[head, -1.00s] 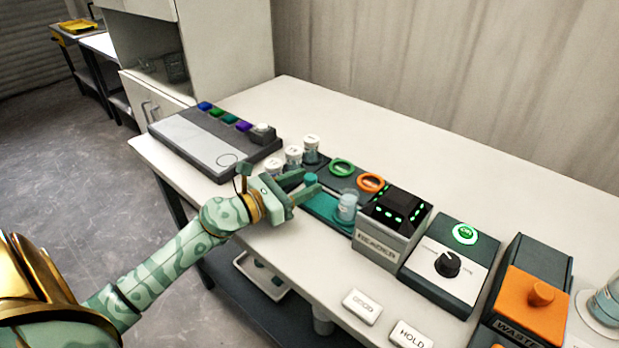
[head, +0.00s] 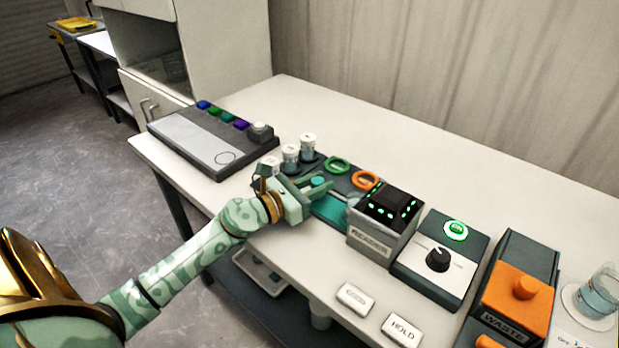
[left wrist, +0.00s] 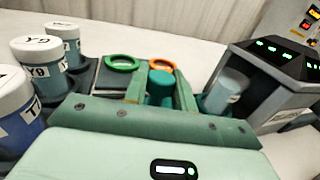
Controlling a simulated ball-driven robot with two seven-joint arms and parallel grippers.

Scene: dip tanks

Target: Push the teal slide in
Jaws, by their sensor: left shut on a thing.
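The teal slide (head: 330,211) is a flat tray running toward the reader (head: 384,224), a grey box with a dark top and green lights. My left gripper (head: 317,184) is shut on the slide's teal knob, which shows between the two green fingers in the left wrist view (left wrist: 160,90). A clear blue-grey vial (left wrist: 228,92) stands on the slide at the reader's side opening. In the head view it is mostly hidden by the reader. My right gripper is not in view.
Several white-capped vials (head: 291,155) stand left of my gripper. Green (head: 337,166) and orange (head: 366,181) rings lie behind the slide. A knob box (head: 438,259) and an orange-topped waste box (head: 519,295) stand to the right. The table's back area is clear.

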